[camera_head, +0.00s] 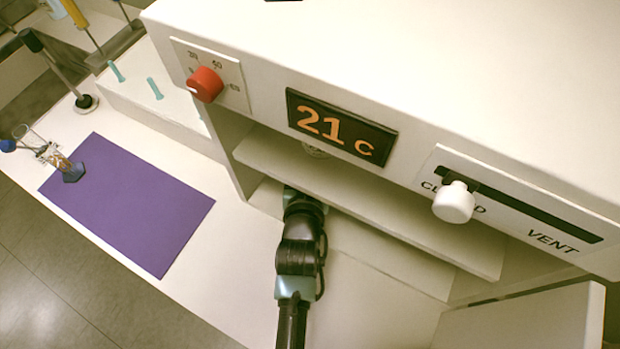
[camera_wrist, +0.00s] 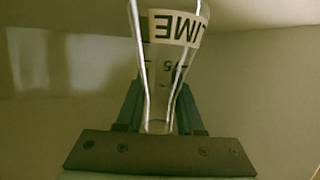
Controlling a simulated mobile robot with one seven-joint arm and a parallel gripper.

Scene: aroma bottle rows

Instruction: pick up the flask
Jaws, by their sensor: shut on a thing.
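The flask (camera_wrist: 163,62) is clear glass with dark graduation marks and a pale label reading "LIME". It fills the upper middle of the wrist view, and its top is cut off by the frame edge. My gripper (camera_wrist: 158,97) is shut on the flask, with one finger on each side of its lower visible part. In the head view my arm reaches into the white cabinet (camera_head: 400,95), under its inner shelf (camera_head: 370,205). My gripper's fingers are hidden there. A small round pale thing (camera_head: 316,151) shows on the shelf below the display; I cannot tell what it is.
The cabinet front has a red knob (camera_head: 206,84), a "21 C" display (camera_head: 340,126) and a white vent slider (camera_head: 454,203). A white panel (camera_head: 530,320) juts out at lower right. A purple mat (camera_head: 135,205) lies left, with glassware (camera_head: 60,163) at its corner.

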